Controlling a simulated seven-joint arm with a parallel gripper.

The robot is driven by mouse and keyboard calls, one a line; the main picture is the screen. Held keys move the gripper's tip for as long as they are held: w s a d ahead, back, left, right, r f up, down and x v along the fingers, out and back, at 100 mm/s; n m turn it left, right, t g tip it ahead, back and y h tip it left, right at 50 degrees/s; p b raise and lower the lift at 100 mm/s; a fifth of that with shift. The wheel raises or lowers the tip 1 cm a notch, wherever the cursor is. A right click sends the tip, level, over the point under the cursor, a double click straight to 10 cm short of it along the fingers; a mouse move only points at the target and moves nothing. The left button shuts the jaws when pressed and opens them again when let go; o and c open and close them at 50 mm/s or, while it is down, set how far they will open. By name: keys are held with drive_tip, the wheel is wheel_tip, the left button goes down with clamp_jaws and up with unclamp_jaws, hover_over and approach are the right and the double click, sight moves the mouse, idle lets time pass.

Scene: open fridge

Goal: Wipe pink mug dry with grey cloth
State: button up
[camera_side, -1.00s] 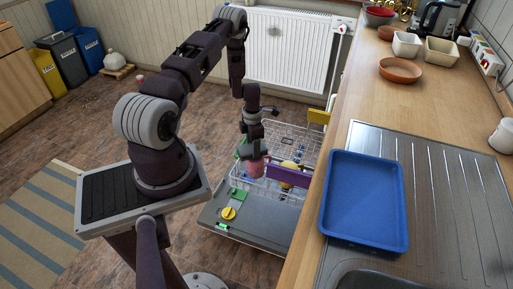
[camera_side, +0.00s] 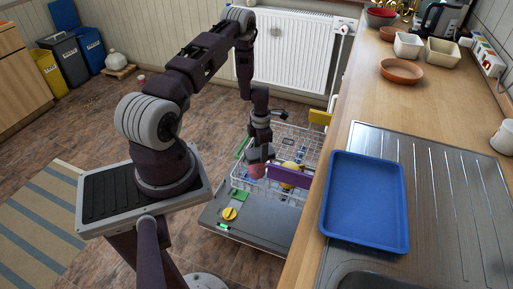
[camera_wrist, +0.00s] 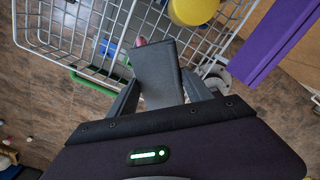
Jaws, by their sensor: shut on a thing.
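A pink mug (camera_side: 257,172) shows in the side view at the front of the dishwasher's wire rack. My gripper (camera_side: 260,153) is right above it and hides its upper part. In the wrist view my gripper (camera_wrist: 160,92) is shut on a flat grey piece, which looks like the grey cloth (camera_wrist: 156,70). Only a small pink bit of the mug (camera_wrist: 140,41) shows past the cloth's far edge. The cloth (camera_side: 254,155) is at or against the mug's top; I cannot tell how firmly they touch.
The white wire rack (camera_side: 300,140) surrounds this spot, with a purple board (camera_side: 289,177) and a yellow item (camera_side: 291,165) close on the right. The dishwasher door (camera_side: 255,230) lies open in front. A blue tray (camera_side: 366,238) lies on the counter at right.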

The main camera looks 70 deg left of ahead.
sight(254, 148)
drive_tip(key=shift+s+a, duration=0.45)
drive_tip(key=shift+a, duration=0.25)
drive_tip(key=shift+s+a, duration=0.45)
drive_tip(key=shift+a, duration=0.2)
drive_tip(key=shift+w+d, duration=0.5)
drive_tip(key=shift+d, duration=0.25)
drive_tip(key=shift+w+d, duration=0.45)
drive_tip(key=shift+d, duration=0.25)
drive_tip(key=s+a, duration=0.1)
drive_tip(key=a, duration=0.1)
drive_tip(key=shift+s+a, duration=0.4)
drive_tip(key=shift+w+d, duration=0.45)
drive_tip(key=shift+d, duration=0.2)
drive_tip(key=shift+w+d, duration=0.4)
drive_tip(key=shift+d, duration=0.25)
drive_tip(key=shift+r, duration=0.25)
drive_tip(key=shift+w, duration=0.1)
drive_tip(key=shift+c, duration=1.4)
drive_tip(key=shift+r, duration=3)
drive_tip(key=shift+a+f, duration=0.1)
drive_tip(key=shift+f, duration=0.05)
